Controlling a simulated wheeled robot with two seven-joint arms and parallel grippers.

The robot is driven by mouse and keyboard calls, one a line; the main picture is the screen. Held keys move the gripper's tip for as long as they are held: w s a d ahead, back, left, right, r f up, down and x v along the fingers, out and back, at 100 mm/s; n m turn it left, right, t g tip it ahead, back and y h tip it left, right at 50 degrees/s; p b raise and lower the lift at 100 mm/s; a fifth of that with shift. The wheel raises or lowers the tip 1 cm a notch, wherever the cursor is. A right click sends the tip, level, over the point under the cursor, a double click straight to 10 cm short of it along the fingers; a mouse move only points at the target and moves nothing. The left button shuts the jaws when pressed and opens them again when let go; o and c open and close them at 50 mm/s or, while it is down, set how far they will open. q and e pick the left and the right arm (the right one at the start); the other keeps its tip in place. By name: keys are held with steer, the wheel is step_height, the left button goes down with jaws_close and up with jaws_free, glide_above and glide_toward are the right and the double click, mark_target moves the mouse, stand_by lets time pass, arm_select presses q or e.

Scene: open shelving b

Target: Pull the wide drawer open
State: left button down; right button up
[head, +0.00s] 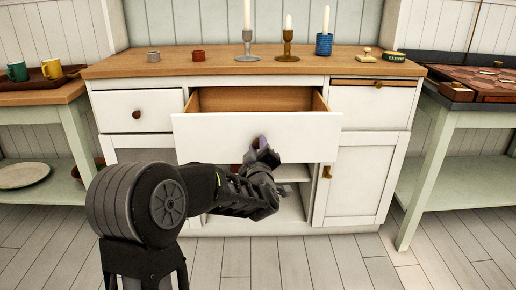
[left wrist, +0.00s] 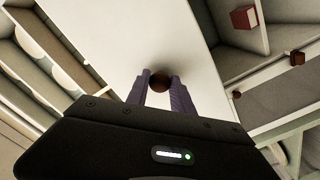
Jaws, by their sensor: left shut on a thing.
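The wide drawer (head: 225,134) is the white middle drawer of the white cabinet, and it stands pulled out, with its wooden inside showing behind the front. Its front fills the middle of the left wrist view (left wrist: 115,45). My left gripper (head: 259,143) is at the drawer's front, shut on the round brown knob (left wrist: 158,82). In the left wrist view the two fingers (left wrist: 159,86) sit on either side of the knob. The head view mostly hides the knob behind the gripper. My right gripper is in neither view.
The cabinet top (head: 200,65) bears candlesticks (head: 248,46), a blue cup (head: 324,44) and small pots. A smaller closed drawer (head: 120,112) is at the left, and a cupboard door (head: 355,185) at the right. Side tables (head: 460,115) flank the cabinet. The plank floor (head: 310,262) in front is clear.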

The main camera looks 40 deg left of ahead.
arm_select(q)
steer(key=c, duration=1.1)
jaws_free()
steer(key=p+v, duration=0.1)
steer(key=v, duration=0.6)
steer(key=shift+s+d+p, duration=0.25)
steer(key=shift+s+p, duration=0.05)
steer(key=shift+p, duration=0.1)
steer(key=shift+f, duration=0.1)
